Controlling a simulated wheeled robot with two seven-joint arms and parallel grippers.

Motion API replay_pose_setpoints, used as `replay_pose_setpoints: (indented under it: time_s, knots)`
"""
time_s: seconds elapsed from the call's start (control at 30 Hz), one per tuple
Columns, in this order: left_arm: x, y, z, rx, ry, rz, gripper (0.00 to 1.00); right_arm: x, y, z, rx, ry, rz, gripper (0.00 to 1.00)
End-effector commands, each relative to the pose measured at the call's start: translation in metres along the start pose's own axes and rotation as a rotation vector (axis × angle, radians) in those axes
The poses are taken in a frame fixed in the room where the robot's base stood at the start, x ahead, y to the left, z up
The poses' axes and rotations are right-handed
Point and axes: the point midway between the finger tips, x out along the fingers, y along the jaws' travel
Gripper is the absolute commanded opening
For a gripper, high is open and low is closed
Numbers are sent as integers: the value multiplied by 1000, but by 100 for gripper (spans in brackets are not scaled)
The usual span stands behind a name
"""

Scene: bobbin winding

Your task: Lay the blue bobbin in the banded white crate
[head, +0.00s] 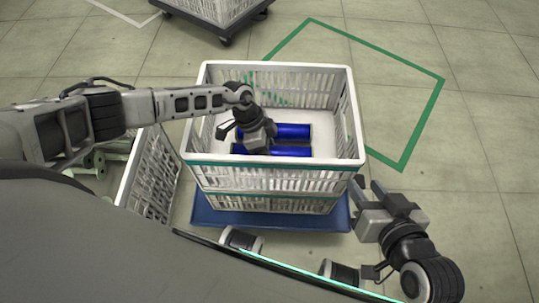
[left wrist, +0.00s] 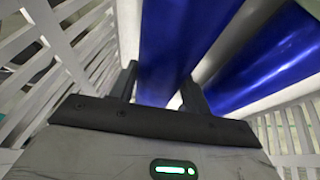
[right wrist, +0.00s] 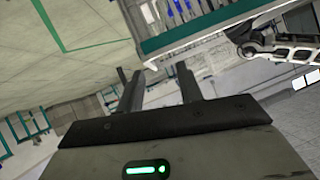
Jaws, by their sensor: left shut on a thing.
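The banded white crate (head: 262,177), with slatted walls and a teal band below the rim, stands in front of me. Two blue bobbins lie side by side inside it, a far one (head: 292,132) and a near one (head: 290,151). My left gripper (head: 258,145) reaches down into the crate. In the left wrist view its fingers (left wrist: 160,92) are shut on a blue bobbin (left wrist: 178,45), with the other blue bobbin (left wrist: 268,62) close on the right. The head view does not show clearly which one is held. My right gripper (head: 367,200) is open and empty outside the crate's right front corner.
The crate is on a blue base (head: 215,217). Another white slatted crate (head: 152,185) stands close on the left, with pale spools (head: 97,163) beside it. A third crate on a dark dolly (head: 225,38) is at the back. Green floor tape (head: 423,122) marks clear floor on the right.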

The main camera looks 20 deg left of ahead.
Motion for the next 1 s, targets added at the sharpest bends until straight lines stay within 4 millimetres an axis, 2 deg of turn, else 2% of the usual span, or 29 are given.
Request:
replay_pose_setpoints:
  time_s: [0.03, 0.1, 0.33, 0.37, 0.4, 0.43, 0.77, 0.87, 1.0]
  knots:
    - [12, -3, 4, -2, 1, 0, 18, 2, -1, 2, -4, 24, -7, 36]
    - [17, -4, 6, 0, 2, -1, 18, 0, -3, -3, -6, 48, -13, 36]
    - [15, -4, 6, 0, 1, -1, 18, -3, -4, -10, -7, 62, -14, 36]
    - [15, -4, 7, 0, -1, 0, 53, -3, -4, -10, -6, 61, -14, 36]
    - [15, -4, 6, 0, -1, 0, 64, -3, -4, -9, -6, 61, -14, 36]
    - [15, -4, 6, 0, -1, 0, 69, -3, -4, -9, -6, 60, -14, 36]
    - [11, -3, 6, 0, 0, 0, 69, -3, -4, -8, -6, 51, -13, 36]
    - [-2, -3, 5, 0, -1, -1, 69, -5, -5, -8, -7, 32, -11, 36]
    - [-31, -3, 5, -1, 0, -3, 69, -6, -1, 0, -2, -37, 3, 36]
